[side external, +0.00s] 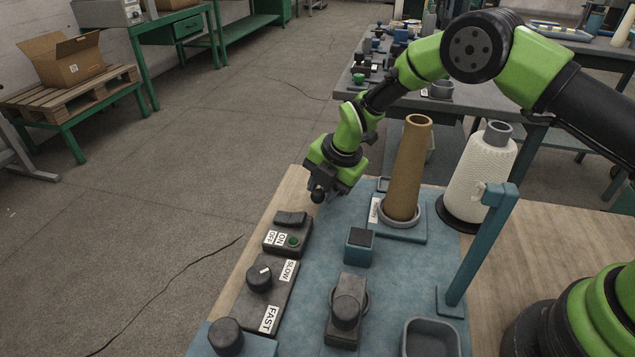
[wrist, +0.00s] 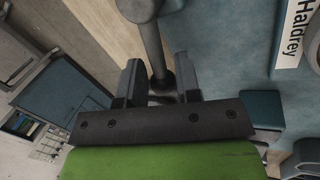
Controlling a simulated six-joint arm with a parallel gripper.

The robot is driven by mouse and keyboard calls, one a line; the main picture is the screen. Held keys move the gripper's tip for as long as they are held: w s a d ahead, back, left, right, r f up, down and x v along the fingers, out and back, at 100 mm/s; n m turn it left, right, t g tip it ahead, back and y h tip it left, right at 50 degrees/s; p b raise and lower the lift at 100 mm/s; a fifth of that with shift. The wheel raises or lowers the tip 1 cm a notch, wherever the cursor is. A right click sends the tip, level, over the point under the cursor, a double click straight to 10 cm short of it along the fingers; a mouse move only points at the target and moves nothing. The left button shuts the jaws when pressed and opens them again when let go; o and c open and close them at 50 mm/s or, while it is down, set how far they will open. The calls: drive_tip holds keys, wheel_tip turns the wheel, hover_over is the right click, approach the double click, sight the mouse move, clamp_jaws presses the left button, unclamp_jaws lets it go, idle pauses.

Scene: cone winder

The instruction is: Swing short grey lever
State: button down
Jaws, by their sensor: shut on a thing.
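The short grey lever (wrist: 152,45) is a dark grey rod with a thicker end at the top of the wrist view. It runs down between the two fingers of my gripper (wrist: 160,82). My gripper is shut on it. In the side view my gripper (side external: 325,187) is low at the far left end of the blue base, and a dark rounded knob (side external: 317,196) shows at its fingertips. The rest of the lever is hidden by the gripper there.
A blue post (side external: 482,245) rises farther right. The ON/OFF switch box (side external: 288,238), SLOW/FAST dial (side external: 259,278) and blue block (side external: 359,246) are nearer.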

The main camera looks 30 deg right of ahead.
drive_tip(key=shift+s+d+n+g+y, duration=0.2)
drive_tip(key=shift+s+d+n+y, duration=0.15)
drive_tip(key=shift+n, duration=0.55)
drive_tip(key=shift+s+d+n+g+y, duration=0.2)
drive_tip(key=shift+s+n, duration=0.25)
drive_tip(key=shift+n, duration=0.45)
drive_tip(key=shift+d, duration=0.1)
drive_tip(key=c, duration=0.8)
unclamp_jaws()
drive_tip(key=v, duration=0.7)
drive_tip(key=shift+r, duration=0.25)
